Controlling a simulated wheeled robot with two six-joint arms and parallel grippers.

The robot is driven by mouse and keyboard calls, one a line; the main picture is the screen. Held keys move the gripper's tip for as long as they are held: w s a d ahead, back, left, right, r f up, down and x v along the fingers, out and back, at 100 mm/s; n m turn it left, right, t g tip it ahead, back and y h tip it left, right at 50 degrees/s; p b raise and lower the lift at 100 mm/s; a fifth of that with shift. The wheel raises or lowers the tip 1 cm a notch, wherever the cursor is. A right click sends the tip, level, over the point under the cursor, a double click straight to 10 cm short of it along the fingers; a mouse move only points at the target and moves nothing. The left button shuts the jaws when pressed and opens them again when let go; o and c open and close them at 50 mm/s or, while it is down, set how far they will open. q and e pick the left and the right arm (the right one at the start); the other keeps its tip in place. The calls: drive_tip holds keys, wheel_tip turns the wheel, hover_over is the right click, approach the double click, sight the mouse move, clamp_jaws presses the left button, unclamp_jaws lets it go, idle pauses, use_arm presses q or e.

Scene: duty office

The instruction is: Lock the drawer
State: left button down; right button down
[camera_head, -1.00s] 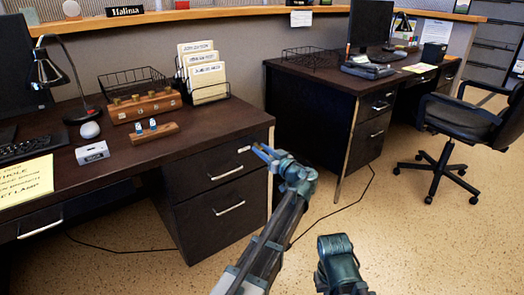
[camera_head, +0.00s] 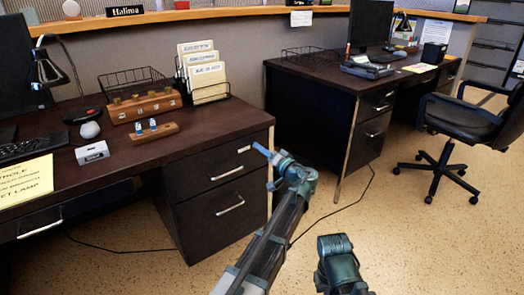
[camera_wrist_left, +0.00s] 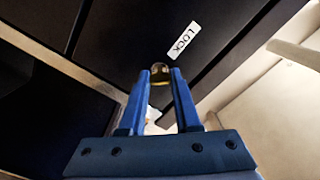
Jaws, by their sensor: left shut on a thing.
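The dark desk on the left has drawers with silver handles, and its upper drawer (camera_head: 222,172) looks closed. A white label reading "LOCK" (camera_wrist_left: 184,40) is on the dark front in the left wrist view. My left gripper (camera_head: 262,160) is at the right end of this drawer front. In the left wrist view, its blue fingertips (camera_wrist_left: 160,75) are shut on a small dark, round lock piece (camera_wrist_left: 160,69) with a yellowish edge, beside the label. Whether it is a key or a knob I cannot tell. My right gripper's fingers do not show.
The desktop (camera_head: 220,120) holds a wooden box (camera_head: 145,106), a small block with two blue-white pieces (camera_head: 153,130) and a file rack (camera_head: 206,75). A second desk (camera_head: 305,82) and an office chair (camera_head: 465,125) stand to the right.

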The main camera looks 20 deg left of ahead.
use_arm(q)
drive_tip(key=shift+m, duration=4.1)
drive_tip(key=c, duration=0.6)
unclamp_jaws()
